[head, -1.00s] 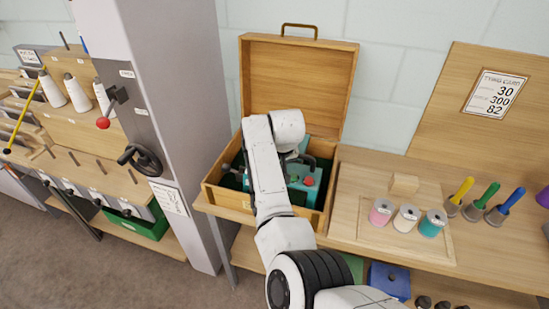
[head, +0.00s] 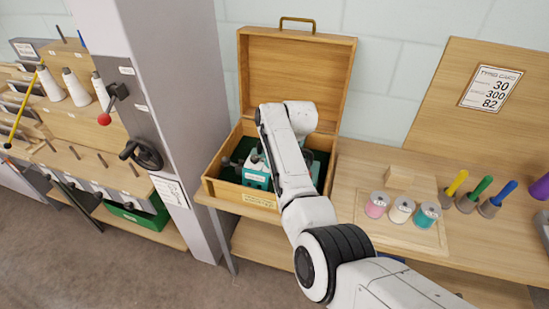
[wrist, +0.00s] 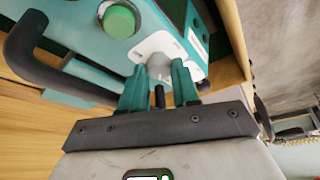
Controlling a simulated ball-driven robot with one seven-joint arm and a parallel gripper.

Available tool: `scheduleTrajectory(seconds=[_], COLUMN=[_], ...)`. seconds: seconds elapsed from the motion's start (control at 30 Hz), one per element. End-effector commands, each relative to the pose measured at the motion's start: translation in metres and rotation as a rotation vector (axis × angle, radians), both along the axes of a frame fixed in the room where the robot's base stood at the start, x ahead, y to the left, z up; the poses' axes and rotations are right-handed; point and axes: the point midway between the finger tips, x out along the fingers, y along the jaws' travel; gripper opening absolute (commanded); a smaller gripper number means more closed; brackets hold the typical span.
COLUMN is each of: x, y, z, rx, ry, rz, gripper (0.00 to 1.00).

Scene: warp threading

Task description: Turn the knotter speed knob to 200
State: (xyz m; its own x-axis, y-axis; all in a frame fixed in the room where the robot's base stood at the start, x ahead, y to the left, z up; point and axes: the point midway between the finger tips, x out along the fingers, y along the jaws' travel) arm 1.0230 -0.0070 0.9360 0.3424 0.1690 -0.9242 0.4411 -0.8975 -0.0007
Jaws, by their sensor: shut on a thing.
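The teal knotter (head: 257,174) sits inside the open wooden case (head: 236,196) on the bench, partly hidden by my arm in the head view. In the wrist view the knotter body (wrist: 68,20) fills the upper part, with a green round button (wrist: 119,20) on it. A grey knob (wrist: 159,67) stands on a white plate (wrist: 158,44) on the knotter. My gripper (wrist: 160,80) has its teal fingers on both sides of this knob and is shut on it. The knob's scale and pointer cannot be read.
A grey column with a red-balled lever (head: 104,119) and a black handwheel (head: 141,154) stands left of the case. Right of it are several thread spools (head: 402,210) and coloured-handled tools (head: 468,196). A dark curved handle (wrist: 30,50) lies left of the gripper.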

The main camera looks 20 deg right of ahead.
Motion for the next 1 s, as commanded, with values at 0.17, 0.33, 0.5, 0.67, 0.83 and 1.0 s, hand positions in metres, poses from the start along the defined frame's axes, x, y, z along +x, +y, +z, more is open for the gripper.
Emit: scheduleTrajectory(seconds=[0.17,0.33,0.5,0.67,0.83,1.0], x=[0.0008,0.0008,0.0005,0.0003,0.0003,0.0002], y=[-0.0003,-0.0004,-0.0003,-0.0005,-0.0008,-0.0009], z=[0.0012,0.0013,0.0009,0.0004,0.0003,0.0001], rx=[-0.001,-0.001,-0.001,-0.001,-0.001,0.0], ry=[-0.003,-0.003,-0.002,-0.002,-0.002,-0.001], rz=[0.0,0.0,-0.001,-0.002,-0.002,-0.004], gripper=[0.0,0.37,0.53,0.56,0.56,0.56])
